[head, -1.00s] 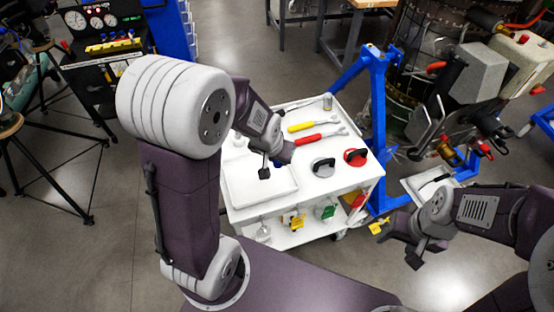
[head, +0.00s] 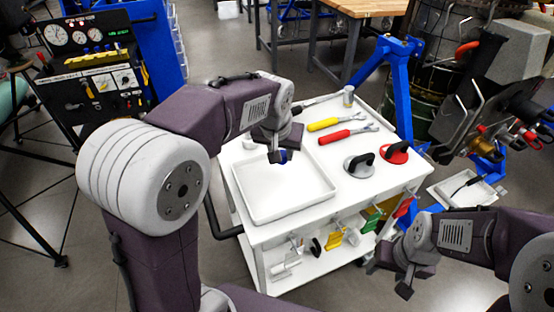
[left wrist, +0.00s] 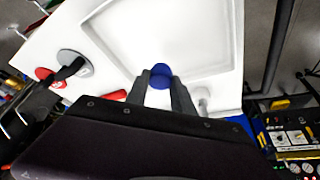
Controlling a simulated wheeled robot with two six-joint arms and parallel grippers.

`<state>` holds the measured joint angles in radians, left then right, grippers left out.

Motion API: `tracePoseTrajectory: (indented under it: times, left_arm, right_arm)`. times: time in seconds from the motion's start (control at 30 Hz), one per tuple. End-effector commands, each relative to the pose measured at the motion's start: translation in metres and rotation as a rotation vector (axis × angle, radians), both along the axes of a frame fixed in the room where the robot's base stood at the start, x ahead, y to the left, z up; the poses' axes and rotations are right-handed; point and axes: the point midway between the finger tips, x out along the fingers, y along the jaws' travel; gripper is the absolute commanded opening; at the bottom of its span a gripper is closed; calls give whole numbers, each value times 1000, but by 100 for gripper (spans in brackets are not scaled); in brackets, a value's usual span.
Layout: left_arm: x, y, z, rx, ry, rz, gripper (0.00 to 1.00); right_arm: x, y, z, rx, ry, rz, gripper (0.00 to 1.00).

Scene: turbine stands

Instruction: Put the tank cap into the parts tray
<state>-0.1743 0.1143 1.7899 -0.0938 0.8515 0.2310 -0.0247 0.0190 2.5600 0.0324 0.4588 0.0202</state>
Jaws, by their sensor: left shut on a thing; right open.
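The blue tank cap (left wrist: 160,74) is between the two fingertips of my left gripper (left wrist: 160,88) in the left wrist view. In the head view, the cap (head: 284,156) shows as a small blue patch at the tip of my left gripper (head: 279,157), which points down and is shut on it. The gripper is over the back part of the white parts tray (head: 252,217), a shallow, empty-looking square tray on the cart top. The height above the tray is hard to tell. My right gripper (head: 388,277) is open and empty, in front of the cart's right side.
On the white cart (head: 345,190) lie a grey disc (head: 357,167) and a red disc (head: 396,153), both with black handles, and red (head: 340,136) and yellow (head: 330,123) tools. A blue stand (head: 402,95) rises behind the cart's right edge.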

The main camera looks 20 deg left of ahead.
Motion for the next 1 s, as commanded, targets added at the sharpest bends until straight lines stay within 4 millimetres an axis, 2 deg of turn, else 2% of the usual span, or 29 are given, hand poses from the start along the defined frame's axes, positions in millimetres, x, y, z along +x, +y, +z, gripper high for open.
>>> tracePoseTrajectory:
  times: [0.13,0.27,0.6,0.77,1.0]
  left_arm:
    - [0,0,-2,0,0,0,0]
    - [0,0,-13,0,0,0,0]
    - [0,0,-67,0,0,0,0]
    - [0,0,-82,0,1,0,0]
    - [0,0,-82,0,0,0,0]
  right_arm:
    - [0,0,-1,0,0,0,56]
    - [0,0,-12,0,0,0,56]
    - [0,0,-65,0,0,0,56]
    - [0,0,-74,0,0,0,56]
    - [0,0,-73,0,0,0,56]
